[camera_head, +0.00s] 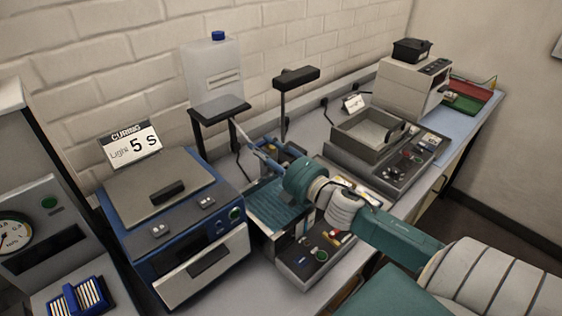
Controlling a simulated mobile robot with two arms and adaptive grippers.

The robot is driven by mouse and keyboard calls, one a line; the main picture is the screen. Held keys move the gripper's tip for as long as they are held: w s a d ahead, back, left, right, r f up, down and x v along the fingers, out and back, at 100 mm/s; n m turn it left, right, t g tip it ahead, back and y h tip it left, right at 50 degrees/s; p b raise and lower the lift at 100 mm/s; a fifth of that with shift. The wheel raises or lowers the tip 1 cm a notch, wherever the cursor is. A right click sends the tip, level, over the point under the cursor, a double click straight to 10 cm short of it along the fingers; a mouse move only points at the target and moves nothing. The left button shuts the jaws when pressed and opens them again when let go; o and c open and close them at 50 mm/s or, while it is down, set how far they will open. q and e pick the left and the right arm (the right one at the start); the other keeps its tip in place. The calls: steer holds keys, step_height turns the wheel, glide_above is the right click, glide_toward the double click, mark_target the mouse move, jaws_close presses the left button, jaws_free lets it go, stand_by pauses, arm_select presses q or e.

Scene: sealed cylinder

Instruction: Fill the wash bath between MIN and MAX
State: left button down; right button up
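The open grey basin that looks like the wash bath (352,143) stands on the counter right of centre, with a pale inside. I cannot make out MIN or MAX marks or a liquid level. My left gripper is out of view.
A gauge machine (35,225) and a blue rack (80,298) are at far left. A white box device (410,88) and red and green trays (468,97) stand at the back right.

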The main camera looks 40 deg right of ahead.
steer(key=s, duration=0.8)
steer(key=shift+s+d, duration=0.3)
steer(key=shift+s, duration=0.1)
